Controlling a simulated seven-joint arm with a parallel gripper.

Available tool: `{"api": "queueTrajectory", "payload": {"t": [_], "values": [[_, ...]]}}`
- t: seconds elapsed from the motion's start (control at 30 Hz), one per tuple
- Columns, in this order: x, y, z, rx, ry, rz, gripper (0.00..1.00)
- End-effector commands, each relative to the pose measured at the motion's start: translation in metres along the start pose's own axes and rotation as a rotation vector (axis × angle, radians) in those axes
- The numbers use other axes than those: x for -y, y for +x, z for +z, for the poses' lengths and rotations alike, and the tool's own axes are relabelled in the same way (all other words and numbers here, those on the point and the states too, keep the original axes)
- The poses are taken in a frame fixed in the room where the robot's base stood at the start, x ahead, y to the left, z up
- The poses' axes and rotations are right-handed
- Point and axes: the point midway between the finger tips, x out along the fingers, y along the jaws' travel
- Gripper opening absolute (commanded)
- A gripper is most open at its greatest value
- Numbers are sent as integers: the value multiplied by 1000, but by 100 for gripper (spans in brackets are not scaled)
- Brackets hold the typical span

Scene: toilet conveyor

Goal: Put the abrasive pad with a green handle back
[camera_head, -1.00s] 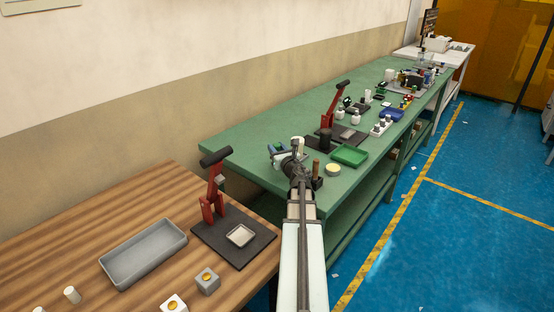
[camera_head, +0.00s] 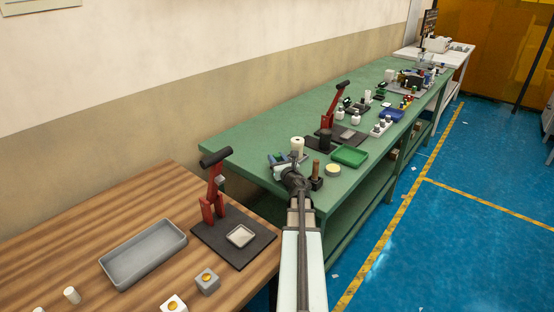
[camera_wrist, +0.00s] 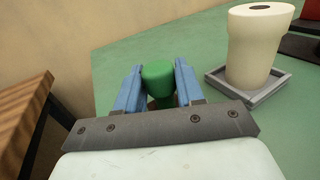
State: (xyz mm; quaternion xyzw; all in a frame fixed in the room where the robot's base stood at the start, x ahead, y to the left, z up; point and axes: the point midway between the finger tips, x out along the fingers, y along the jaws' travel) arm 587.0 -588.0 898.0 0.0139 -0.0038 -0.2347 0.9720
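The green handle (camera_wrist: 158,78) of the abrasive pad stands between the blue fingers of my gripper (camera_wrist: 158,88) in the wrist view. Both fingers lie against its sides, and my gripper looks shut on it. The pad itself is hidden below the handle and the gripper's plate. In the head view my gripper (camera_head: 278,160) is at the near left end of the green table (camera_head: 247,150); the handle is too small to make out there.
A cream cylinder (camera_wrist: 259,45) stands in a square grey tray (camera_wrist: 272,95), close to the right of my gripper. A green tray (camera_head: 349,156), a yellow-topped round tin (camera_head: 333,169) and a dark holder with a brown handle (camera_head: 316,172) are further right. A wooden table (camera_head: 80,218) lies nearer.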

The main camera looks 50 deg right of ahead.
Motion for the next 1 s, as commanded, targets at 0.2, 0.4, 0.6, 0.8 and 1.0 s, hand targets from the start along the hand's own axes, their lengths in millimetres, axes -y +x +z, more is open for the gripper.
{"api": "queueTrajectory", "payload": {"t": [0.2, 0.4, 0.6, 0.8, 1.0], "values": [[0, 0, 0, 0, 0, 0, 59], [0, 0, 0, 0, 0, 0, 61], [0, -4, 4, 1, 1, -1, 61], [-2, -36, 4, 0, 1, -1, 61], [-2, -75, 4, 0, 1, -2, 61]]}}
